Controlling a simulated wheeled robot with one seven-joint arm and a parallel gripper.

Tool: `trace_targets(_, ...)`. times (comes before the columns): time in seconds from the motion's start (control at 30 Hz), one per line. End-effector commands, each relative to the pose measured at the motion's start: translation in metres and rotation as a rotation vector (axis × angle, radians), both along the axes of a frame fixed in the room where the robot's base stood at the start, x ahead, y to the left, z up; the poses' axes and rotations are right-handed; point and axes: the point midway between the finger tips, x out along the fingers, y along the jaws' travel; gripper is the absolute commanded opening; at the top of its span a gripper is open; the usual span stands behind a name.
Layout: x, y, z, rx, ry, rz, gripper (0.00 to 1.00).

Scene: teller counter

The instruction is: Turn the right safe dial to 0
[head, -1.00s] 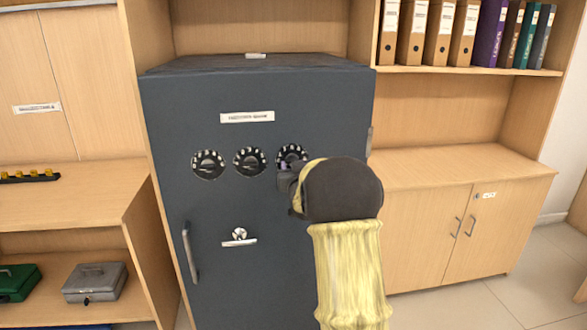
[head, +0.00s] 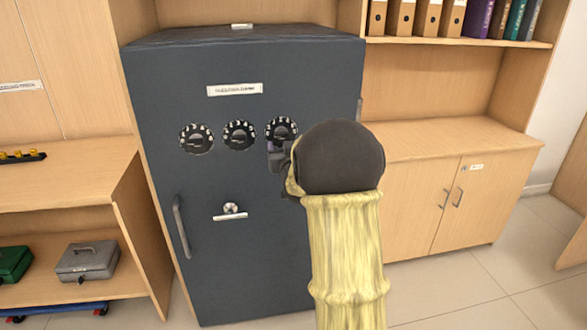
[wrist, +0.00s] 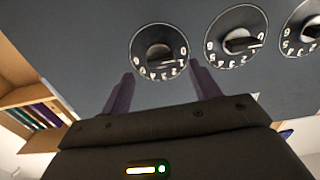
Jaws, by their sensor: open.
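The right safe dial (head: 281,131) is a black round knob with a ring of white digits, at the right end of a row of three on the dark grey safe (head: 260,230). In the upside-down wrist view, the right dial (wrist: 158,50) is the leftmost. I cannot tell its exact reading. My gripper (head: 277,158) is open and empty just below the right dial in the head view; my arm hides part of it. In the wrist view, the two fingers of my gripper (wrist: 160,84) stand apart, their tips near the dial's lower edge. Contact is unclear.
The middle dial (head: 240,135) and left dial (head: 196,139) are close by. Below them are a small handle (head: 230,212) and a long door handle (head: 181,226). A wooden cabinet (head: 445,190) stands right of the safe. Shelves with a grey cash box (head: 87,262) are at left.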

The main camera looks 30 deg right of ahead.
Motion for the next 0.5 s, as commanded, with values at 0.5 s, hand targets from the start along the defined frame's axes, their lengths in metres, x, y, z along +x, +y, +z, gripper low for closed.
trace_targets(0.5,-0.091,0.025,0.0,0.0,0.002,0.0,0.62)
